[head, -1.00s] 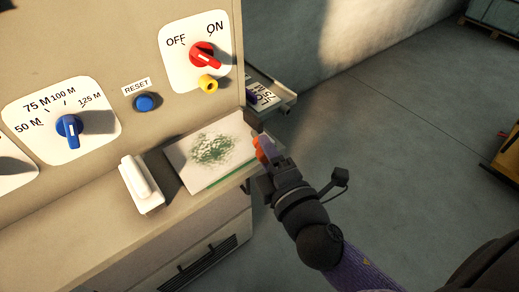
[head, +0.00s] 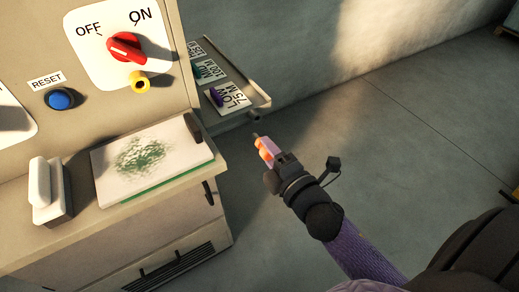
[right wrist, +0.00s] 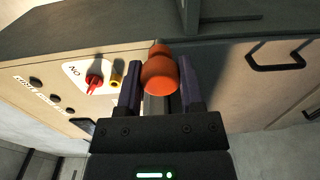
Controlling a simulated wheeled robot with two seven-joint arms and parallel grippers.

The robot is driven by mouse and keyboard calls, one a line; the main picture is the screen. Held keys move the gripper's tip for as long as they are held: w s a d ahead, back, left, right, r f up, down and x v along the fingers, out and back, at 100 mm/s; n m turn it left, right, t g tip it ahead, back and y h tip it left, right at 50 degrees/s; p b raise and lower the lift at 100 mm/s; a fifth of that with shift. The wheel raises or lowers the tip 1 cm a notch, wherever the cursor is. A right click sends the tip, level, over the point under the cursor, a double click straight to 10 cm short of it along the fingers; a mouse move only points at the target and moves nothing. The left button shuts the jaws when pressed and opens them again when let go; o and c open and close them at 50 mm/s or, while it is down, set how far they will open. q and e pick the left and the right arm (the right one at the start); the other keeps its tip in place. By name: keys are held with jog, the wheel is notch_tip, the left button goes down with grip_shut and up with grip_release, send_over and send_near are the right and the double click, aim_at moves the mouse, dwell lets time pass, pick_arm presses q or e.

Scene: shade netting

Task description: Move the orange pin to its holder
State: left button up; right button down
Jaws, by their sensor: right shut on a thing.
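The orange pin (head: 264,148) is held in my right gripper (head: 268,153), out over the floor to the right of the counter. The right wrist view shows the pin's rounded orange grip (right wrist: 160,75) between the two fingers of the right gripper (right wrist: 160,90). A small side shelf (head: 262,101) juts out from the machine's right side. It carries white labels, one reading LOW 75 M (head: 232,97), with a purple pin (head: 216,97) and a teal pin (head: 197,71) by them. The held pin is apart from the shelf, nearer to me. My left gripper is not in view.
The machine panel has a red OFF/ON knob (head: 125,47), a yellow socket-like part (head: 139,83) and a blue RESET button (head: 60,98). A green-marked pad (head: 150,160) and a white-handled block (head: 47,193) lie on the counter.

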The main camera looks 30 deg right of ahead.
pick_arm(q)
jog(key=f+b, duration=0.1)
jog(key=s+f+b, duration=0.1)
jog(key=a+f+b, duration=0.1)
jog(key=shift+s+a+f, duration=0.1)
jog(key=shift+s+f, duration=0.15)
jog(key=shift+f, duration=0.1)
pick_arm(e)
jog(key=w+d+f, duration=0.4)
jog(key=d+f, duration=0.1)
jog(key=f, duration=0.1)
jog(key=shift+w+d, duration=0.2)
jog(key=shift+d, duration=0.2)
jog(key=shift+w, duration=0.1)
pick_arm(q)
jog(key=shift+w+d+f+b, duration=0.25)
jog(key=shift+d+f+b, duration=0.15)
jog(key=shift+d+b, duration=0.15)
pick_arm(e)
jog(key=w, duration=0.3)
jog(key=shift+w+a, duration=0.15)
jog(key=shift+w, duration=0.25)
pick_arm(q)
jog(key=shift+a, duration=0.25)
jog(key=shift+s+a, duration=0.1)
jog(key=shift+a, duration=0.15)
pick_arm(e)
jog(key=shift+w, duration=0.3)
